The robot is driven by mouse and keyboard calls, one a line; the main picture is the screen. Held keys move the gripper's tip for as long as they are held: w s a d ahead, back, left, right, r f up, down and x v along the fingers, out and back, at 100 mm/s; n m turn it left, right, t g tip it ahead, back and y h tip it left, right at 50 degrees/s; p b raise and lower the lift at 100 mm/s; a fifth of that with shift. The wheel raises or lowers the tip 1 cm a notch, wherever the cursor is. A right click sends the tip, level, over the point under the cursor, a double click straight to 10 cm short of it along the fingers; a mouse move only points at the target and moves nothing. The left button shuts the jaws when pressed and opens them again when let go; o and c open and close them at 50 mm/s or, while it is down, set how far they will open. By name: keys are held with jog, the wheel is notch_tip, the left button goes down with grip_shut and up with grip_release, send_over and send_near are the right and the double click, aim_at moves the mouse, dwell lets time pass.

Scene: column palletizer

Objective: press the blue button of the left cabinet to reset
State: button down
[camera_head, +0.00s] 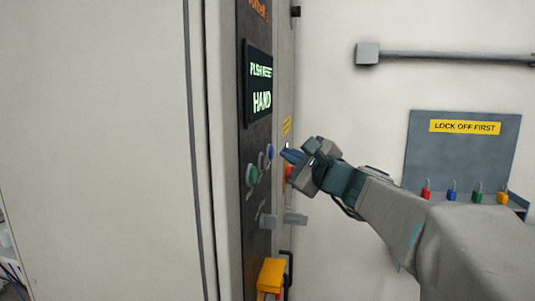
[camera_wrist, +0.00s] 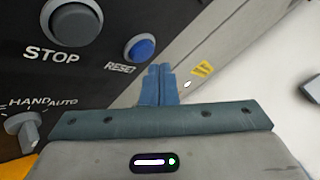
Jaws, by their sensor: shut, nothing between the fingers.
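The cabinet's dark control panel (camera_head: 258,205) faces right in the head view. The blue RESET button (camera_wrist: 140,47) shows in the wrist view, just up and left of my fingertips; it also shows in the head view (camera_head: 269,152). My gripper (camera_wrist: 158,72) is shut, with its blue fingers together and empty. In the head view my gripper (camera_head: 290,155) is close to the right of the blue button. The fingertips look apart from the button, though the exact gap is hard to tell. The panel's display (camera_head: 259,86) reads "PUSH RESET" and "HAND".
A grey STOP button (camera_wrist: 75,22) and a HAND/AUTO selector (camera_wrist: 22,128) are beside the blue button. A green button (camera_head: 251,174) and a yellow box (camera_head: 271,276) are on the panel. A lock-off board (camera_head: 463,155) with padlocks hangs on the right wall.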

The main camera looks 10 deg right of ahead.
jog(key=shift+a, duration=0.1)
jog(key=shift+w+a+b, duration=0.15)
jog(key=shift+a+b, duration=0.2)
jog(key=shift+b, duration=0.05)
jog(key=shift+w+a+b, duration=0.1)
jog(key=shift+a+b, duration=0.3)
dwell(0.7)
dwell(0.3)
jog(key=shift+s+d, duration=0.25)
jog(key=shift+d, duration=0.5)
jog(key=shift+d, duration=0.1)
jog(key=d, duration=0.1)
jog(key=s+d, duration=0.1)
jog(key=d, duration=0.2)
jog(key=shift+s+d, duration=0.3)
dwell(0.4)
